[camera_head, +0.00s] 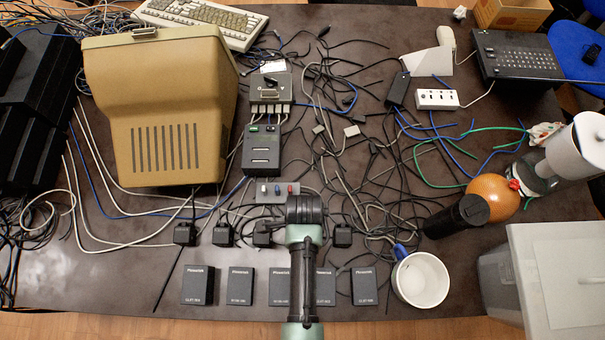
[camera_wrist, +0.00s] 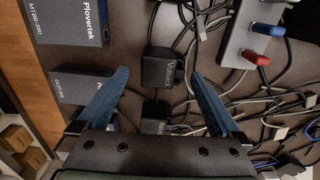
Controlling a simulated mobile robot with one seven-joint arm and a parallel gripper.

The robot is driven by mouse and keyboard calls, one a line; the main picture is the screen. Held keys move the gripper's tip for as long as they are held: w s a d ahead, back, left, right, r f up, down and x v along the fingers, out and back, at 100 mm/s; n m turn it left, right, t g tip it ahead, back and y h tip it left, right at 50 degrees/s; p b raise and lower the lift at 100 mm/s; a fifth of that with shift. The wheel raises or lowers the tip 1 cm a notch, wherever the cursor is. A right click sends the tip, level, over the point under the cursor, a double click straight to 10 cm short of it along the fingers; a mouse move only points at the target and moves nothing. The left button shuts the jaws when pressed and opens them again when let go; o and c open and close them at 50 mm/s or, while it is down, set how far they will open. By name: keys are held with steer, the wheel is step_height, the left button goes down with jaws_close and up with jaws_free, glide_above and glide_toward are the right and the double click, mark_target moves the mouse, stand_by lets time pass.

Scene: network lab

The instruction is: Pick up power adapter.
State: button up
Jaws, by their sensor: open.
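Several small black power adapters with cords lie in a row on the dark table. In the head view one is at the far left (camera_head: 185,234), one beside it (camera_head: 222,235), one just left of my arm (camera_head: 262,234) and one right of it (camera_head: 342,236). In the wrist view my gripper (camera_wrist: 158,74) is open, with its blue fingers apart. A power adapter (camera_wrist: 163,67) shows between the fingertips, with no visible contact. A second adapter (camera_wrist: 155,115) is lower, partly hidden by my gripper's body. My arm hides the fingers in the head view.
Black Plovertek boxes (camera_head: 197,285) line the front edge. A grey switch panel (camera_head: 272,190) sits behind the adapters, amid tangled cables (camera_head: 375,170). A white cup (camera_head: 420,280) stands front right. A beige monitor (camera_head: 160,110) fills the back left.

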steer(key=shift+w+a+f, duration=0.1)
steer(key=shift+f, duration=0.75)
steer(key=shift+w+a+f, duration=0.1)
steer(key=shift+f, duration=0.7)
steer(key=shift+c, duration=0.2)
steer(key=c, duration=1.4)
steer(key=shift+c, duration=0.5)
steer(key=shift+r, duration=0.15)
